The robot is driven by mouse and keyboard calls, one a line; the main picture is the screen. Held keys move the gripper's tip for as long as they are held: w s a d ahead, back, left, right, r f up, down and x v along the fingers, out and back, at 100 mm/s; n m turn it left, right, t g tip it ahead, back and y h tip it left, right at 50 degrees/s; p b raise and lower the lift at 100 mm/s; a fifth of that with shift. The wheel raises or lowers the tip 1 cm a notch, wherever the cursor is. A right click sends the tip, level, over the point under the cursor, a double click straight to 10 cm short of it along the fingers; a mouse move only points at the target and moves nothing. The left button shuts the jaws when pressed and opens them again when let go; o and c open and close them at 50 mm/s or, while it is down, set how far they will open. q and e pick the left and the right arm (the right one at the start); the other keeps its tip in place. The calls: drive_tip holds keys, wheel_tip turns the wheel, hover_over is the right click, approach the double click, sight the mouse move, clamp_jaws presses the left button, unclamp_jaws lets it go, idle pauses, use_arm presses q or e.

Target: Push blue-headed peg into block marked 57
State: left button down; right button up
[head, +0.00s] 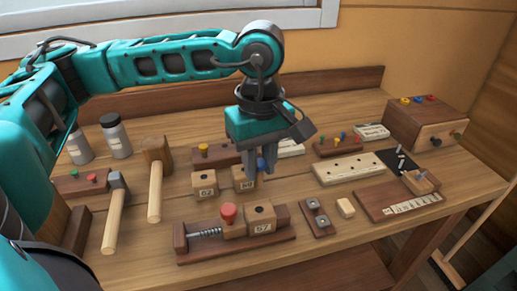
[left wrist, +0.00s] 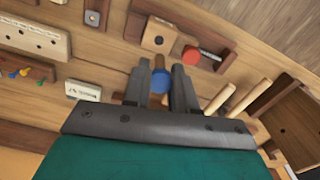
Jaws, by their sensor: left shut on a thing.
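My left gripper (head: 264,176) points down over the middle of the bench, shut on the blue-headed peg (head: 261,164). In the left wrist view the blue head (left wrist: 159,82) sits between the two fingers (left wrist: 160,88); a short brown stub shows beyond it. The block marked 57 (head: 262,226) stands in a dark wooden fixture (head: 190,257) nearer the front edge, with an open round hole in its top. That block also shows in the left wrist view (left wrist: 161,36). The gripper is behind it, apart from it. My right gripper is in neither view.
A red knob (head: 228,213) and a spring (head: 205,233) adjoin block 57. A block marked 62 (head: 205,184) and another numbered block (head: 241,185) stand behind. Two mallets (head: 155,190) lie left. A metal-plated piece (head: 318,218) and a pale hole board (head: 348,169) are right.

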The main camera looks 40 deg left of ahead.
sight(259, 182)
use_arm(q)
drive_tip(key=shift+f+b, duration=1.4)
drive_tip(key=shift+f, duration=0.85)
drive_tip(key=shift+f+b, duration=0.3)
drive_tip(key=shift+f, duration=0.35)
drive_tip(key=shift+b, duration=0.35)
drive_tip(key=shift+f, duration=0.2)
drive_tip(key=shift+f+b, duration=0.3)
drive_tip(key=shift+b, duration=0.3)
drive_tip(key=shift+f+b, duration=0.9)
drive_tip(key=shift+b, duration=0.05)
drive_tip(key=c, duration=0.8)
unclamp_jaws()
